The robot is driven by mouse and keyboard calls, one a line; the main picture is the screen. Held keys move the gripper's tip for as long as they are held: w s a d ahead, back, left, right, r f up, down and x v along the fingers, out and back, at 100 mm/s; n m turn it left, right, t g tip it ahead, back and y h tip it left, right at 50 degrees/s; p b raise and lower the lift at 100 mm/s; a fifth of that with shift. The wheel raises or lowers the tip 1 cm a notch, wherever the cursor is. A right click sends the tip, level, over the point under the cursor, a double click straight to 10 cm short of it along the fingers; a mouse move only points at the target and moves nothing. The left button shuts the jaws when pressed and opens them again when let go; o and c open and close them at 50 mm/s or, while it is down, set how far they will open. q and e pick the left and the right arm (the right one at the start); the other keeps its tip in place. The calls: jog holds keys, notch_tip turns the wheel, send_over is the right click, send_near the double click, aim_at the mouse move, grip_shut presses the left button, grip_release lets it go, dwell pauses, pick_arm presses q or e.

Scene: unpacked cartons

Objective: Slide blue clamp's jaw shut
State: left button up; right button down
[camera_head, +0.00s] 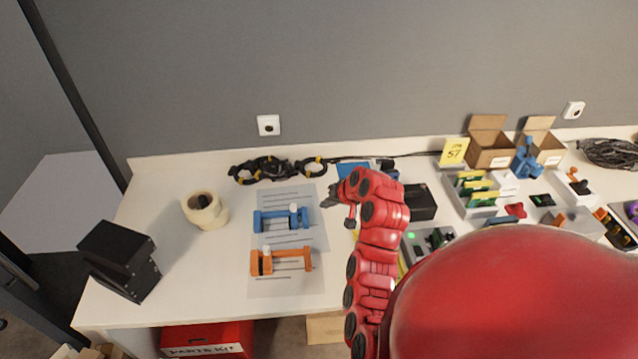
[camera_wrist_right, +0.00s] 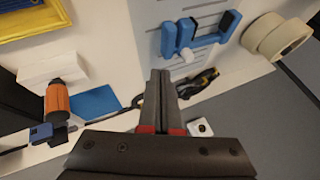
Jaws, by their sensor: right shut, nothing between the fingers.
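The blue clamp (camera_head: 270,226) lies on a grey printed mat (camera_head: 284,290) on the white bench. Its sliding jaw with a white knob (camera_head: 293,208) stands near the clamp's right end, with a wide gap to the left end. In the right wrist view the clamp (camera_wrist_right: 171,42) shows at the top, the knob (camera_wrist_right: 187,55) near one end and a dark pad at the other. My right gripper (camera_head: 335,196) is right of the clamp, apart from it. Its fingers (camera_wrist_right: 160,73) are together and empty. My left gripper is not in view.
An orange clamp (camera_head: 290,262) lies in front of the blue one. A tape roll (camera_head: 205,213) and a black box (camera_head: 120,262) stand left. Coiled black cables (camera_head: 262,170) lie behind. Cartons (camera_head: 489,150) and trays fill the right side. Bare bench lies left of the mat.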

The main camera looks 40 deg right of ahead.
aim_at(298, 210)
jog(key=p+x, duration=0.2)
jog(key=x, duration=0.5)
jog(key=shift+w+f, duration=0.2)
jog(key=shift+w+a+r+p, duration=0.15)
jog(key=shift+w+a+p, duration=0.6)
jog(key=shift+w+a, duration=0.6)
jog(key=shift+w, duration=0.1)
jog(key=w+a, duration=0.1)
jog(key=a, duration=0.1)
jog(key=w+a, duration=0.2)
jog(key=a, duration=0.1)
jog(key=w+a, duration=0.1)
jog(key=a, duration=0.1)
jog(key=shift+w+a+b, duration=0.3)
jog(key=shift+b, duration=0.05)
